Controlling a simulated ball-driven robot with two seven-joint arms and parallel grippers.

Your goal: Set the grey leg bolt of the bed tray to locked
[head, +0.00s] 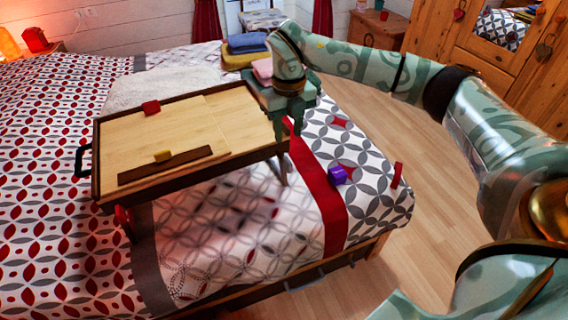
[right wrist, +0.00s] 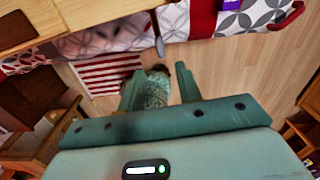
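The wooden bed tray (head: 190,118) stands on the bed, with a dark rim and a dark handle at its left end. Part of it shows at the top left of the right wrist view (right wrist: 25,40). My right gripper (head: 290,128) points down at the tray's right end. In the right wrist view its fingers (right wrist: 156,74) are apart with nothing between them. My left gripper is not in view.
A red piece (head: 151,107), a yellow piece (head: 162,155) and a dark strip (head: 165,166) are on the tray. A purple block (head: 337,174) lies on the bed right of it. Folded cloths (head: 245,43) lie behind. The wood floor (head: 425,160) at right is clear.

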